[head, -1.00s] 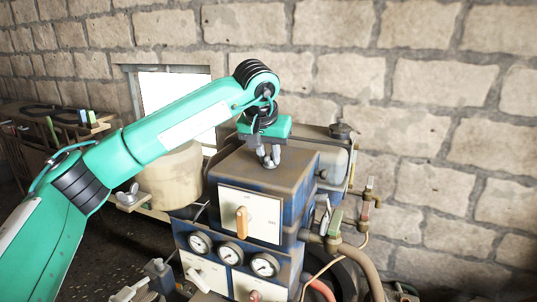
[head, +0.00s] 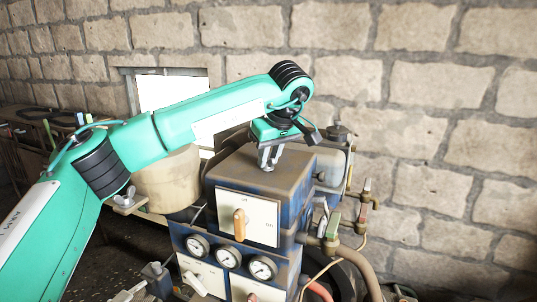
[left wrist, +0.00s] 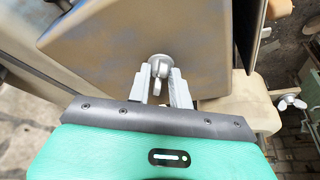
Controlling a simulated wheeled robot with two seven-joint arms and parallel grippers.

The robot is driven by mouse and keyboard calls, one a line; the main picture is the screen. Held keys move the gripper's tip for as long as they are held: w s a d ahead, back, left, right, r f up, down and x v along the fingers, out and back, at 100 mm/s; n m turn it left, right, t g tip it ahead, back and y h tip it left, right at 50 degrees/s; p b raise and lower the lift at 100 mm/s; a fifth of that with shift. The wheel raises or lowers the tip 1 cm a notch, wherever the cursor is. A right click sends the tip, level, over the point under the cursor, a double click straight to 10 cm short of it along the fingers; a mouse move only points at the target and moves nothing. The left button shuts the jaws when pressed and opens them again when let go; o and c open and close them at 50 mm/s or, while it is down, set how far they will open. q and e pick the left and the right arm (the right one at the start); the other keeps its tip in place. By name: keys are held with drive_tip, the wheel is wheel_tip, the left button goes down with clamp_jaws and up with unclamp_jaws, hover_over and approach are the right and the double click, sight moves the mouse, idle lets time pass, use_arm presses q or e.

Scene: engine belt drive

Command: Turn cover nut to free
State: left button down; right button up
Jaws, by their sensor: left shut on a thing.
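The cover nut (left wrist: 160,67) is a grey wing nut on top of the blue, worn metal box (head: 262,172). In the left wrist view it sits between the two grey fingers of my left gripper (left wrist: 160,84). My left gripper (head: 267,163) points down at the box top in the head view and is shut on the nut. In the head view the fingers largely hide the nut. I cannot tell whether its thread is loose. My right gripper is in neither view.
The box front has a panel with an orange-handled switch (head: 239,224); several round gauges (head: 229,256) sit below. Another wing nut (head: 125,197) is on a bracket beside a beige tank (head: 167,182) at left. Pipes and valves (head: 333,225) crowd the right side. A stone wall stands behind.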

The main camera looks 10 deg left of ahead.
use_arm(q)
drive_tip(key=n+g+p, duration=0.1)
drive_tip(key=n, duration=0.2)
drive_tip(key=shift+w+d+n+y, duration=0.1)
drive_tip(key=shift+w+n+y, duration=0.05)
drive_tip(key=shift+n+y, duration=0.25)
drive_tip(key=shift+w+n+g+y+p, duration=0.1)
drive_tip(key=shift+n+g+y+p, duration=0.2)
drive_tip(key=shift+n+g+p, duration=0.9)
drive_tip(key=shift+f+n+t+b, duration=0.1)
drive_tip(key=shift+n+t+b, duration=0.3)
drive_tip(key=shift+n, duration=0.1)
drive_tip(key=c, duration=1.3)
unclamp_jaws()
drive_tip(key=shift+o, duration=0.2)
